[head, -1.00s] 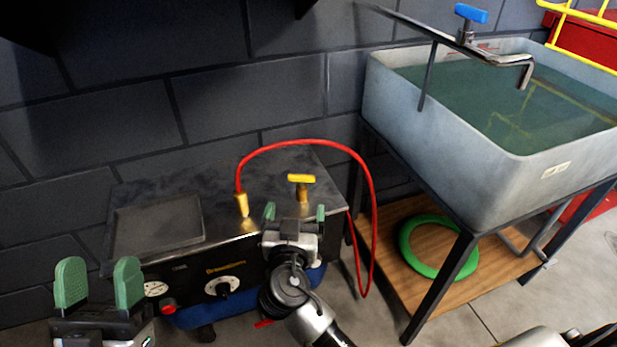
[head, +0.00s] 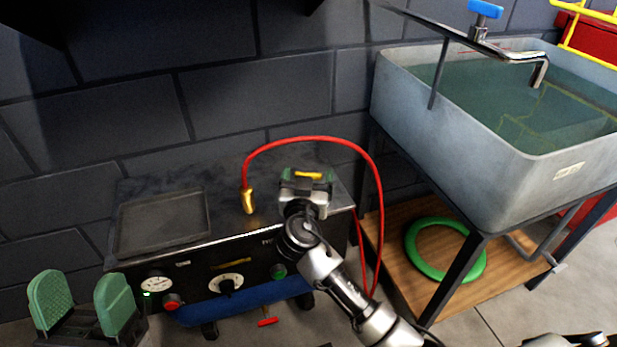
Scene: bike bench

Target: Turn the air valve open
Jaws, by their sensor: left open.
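The air valve's yellow handle (head: 308,175) shows at the back right of the compressor cabinet's top. My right gripper (head: 307,177) is at the handle, with its green fingers beside the handle's two ends. I cannot tell whether the fingers touch it, and the gripper hides the valve's stem. My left gripper (head: 81,303) is open and empty at the lower left, in front of the cabinet and away from the valve.
A red hose (head: 318,138) arches from a brass fitting (head: 248,201) behind my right gripper and down the cabinet's right side. A shallow tray (head: 163,222) occupies the left top. A water-filled sink (head: 450,140) stands right, above a green ring (head: 412,237).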

